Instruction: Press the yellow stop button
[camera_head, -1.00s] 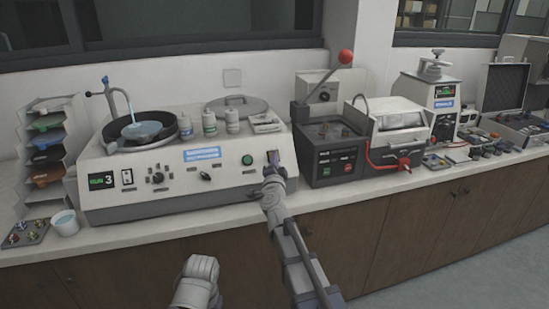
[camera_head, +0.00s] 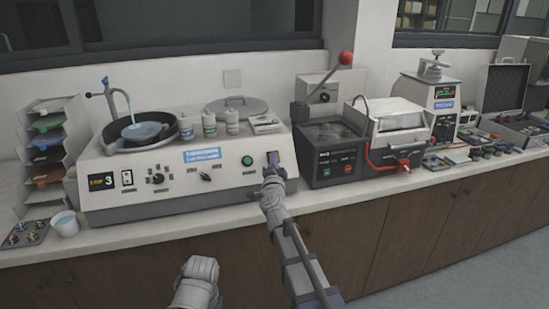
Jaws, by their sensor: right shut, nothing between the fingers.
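The polishing machine (camera_head: 140,180) is a wide pale bench unit with a front control panel. Its display (camera_head: 102,182) reads STOP 3 in orange. A green button (camera_head: 247,160) shows on the right part of the panel. The yellow stop button cannot be made out. My right gripper (camera_head: 273,162) is shut and empty, its tip at the panel's right end, right of the green button, over a dark plate. It hides part of the panel there, and I cannot tell whether it touches.
A black-and-grey press unit (camera_head: 335,165) with a red-knobbed lever stands close to the right of my right gripper. A rack of coloured trays (camera_head: 45,150) and a white cup (camera_head: 65,223) are at the left. Bottles (camera_head: 209,125) stand on the machine's top.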

